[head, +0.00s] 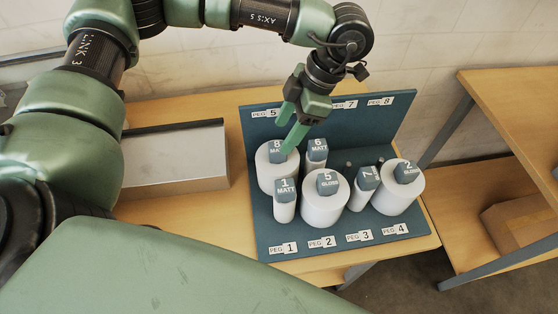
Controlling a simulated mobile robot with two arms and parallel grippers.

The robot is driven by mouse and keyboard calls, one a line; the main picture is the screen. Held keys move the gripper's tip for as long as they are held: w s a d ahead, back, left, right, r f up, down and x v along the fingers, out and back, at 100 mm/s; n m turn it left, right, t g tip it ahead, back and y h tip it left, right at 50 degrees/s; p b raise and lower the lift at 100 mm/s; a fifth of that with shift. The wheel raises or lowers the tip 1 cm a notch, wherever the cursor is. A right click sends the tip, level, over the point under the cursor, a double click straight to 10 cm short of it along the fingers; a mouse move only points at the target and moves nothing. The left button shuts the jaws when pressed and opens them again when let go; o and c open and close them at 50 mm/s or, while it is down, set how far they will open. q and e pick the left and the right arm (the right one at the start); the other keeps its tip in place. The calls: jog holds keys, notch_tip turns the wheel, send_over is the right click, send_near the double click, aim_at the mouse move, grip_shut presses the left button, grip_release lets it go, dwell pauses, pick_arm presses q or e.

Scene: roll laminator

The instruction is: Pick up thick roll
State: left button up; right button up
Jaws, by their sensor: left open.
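Thick white rolls with dark label blocks on top stand upright on a blue peg rack (262,244). The thick roll labelled 8 MATT (271,180) is at the back left, the one labelled 5 GLOSS (322,211) at the front middle, and the one labelled 2 GLOSS (398,200) at the right. My left gripper (289,124) is open and empty, pointing down over the back left of the rack. One green fingertip overlaps the top of roll 8 in the picture; I cannot tell whether it touches. My right gripper is out of view.
Thin rolls 1 MATT (284,211), 6 MATT (315,169) and 7 (358,200) stand between the thick ones. A silver box (176,160) lies left of the rack on the wooden table (205,217). The rack's back panel (320,122) rises behind. Another table (510,95) stands right.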

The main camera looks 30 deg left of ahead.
aim_at(279, 146)
pick_arm(q)
jog(key=p+x, duration=0.2)
jog(key=x, duration=0.1)
jog(key=shift+s+d+f, duration=0.1)
jog(key=shift+s+f, duration=0.1)
jog(key=shift+f, duration=0.1)
jog(key=shift+s+f, duration=0.1)
jog(key=shift+f, duration=0.4)
grip_shut()
jog(key=shift+r, duration=0.1)
dwell(0.6)
